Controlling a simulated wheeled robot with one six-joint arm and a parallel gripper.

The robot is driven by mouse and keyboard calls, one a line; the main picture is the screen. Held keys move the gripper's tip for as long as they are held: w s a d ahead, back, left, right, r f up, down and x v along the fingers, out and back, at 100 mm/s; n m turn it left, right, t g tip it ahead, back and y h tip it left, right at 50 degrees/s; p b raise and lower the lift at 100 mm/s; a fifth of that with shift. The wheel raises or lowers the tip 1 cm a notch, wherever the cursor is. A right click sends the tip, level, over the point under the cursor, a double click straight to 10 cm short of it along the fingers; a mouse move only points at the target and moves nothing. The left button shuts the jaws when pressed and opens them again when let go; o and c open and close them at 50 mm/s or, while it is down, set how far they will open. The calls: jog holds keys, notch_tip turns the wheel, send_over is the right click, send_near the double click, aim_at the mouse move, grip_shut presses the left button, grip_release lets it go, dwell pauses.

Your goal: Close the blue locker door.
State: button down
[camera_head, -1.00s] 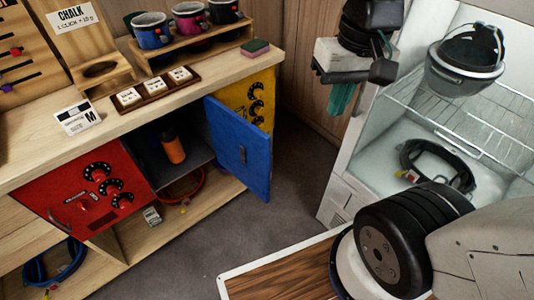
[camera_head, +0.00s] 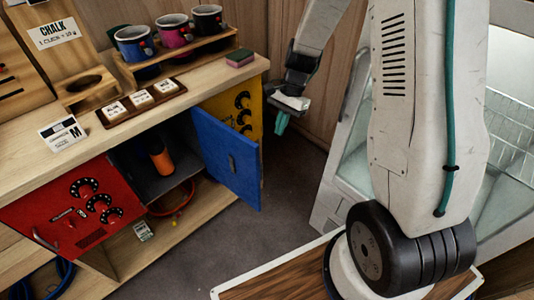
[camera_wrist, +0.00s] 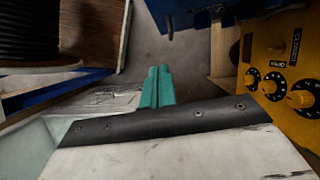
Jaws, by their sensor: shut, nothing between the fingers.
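The blue locker door (camera_head: 228,160) stands open, swung out from the bench front, with a dark handle on its face. Its open compartment (camera_head: 150,185) shows an orange bottle inside. A blue panel (camera_wrist: 195,12), likely the door, shows at the top of the wrist view, beyond the fingertips.
The yellow locker front (camera_head: 236,108) with black dials is beside the blue door; it fills the right of the wrist view (camera_wrist: 283,85). The red locker front (camera_head: 75,208) is at left. Mugs (camera_head: 172,30) stand on the bench. Grey floor (camera_head: 225,235) is clear before the door.

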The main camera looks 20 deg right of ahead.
jog(key=s+a+f, duration=0.3)
jog(key=a+f, duration=0.4)
jog(key=f, duration=0.2)
jog(key=shift+s, duration=0.15)
jog(key=shift+a+f, duration=0.1)
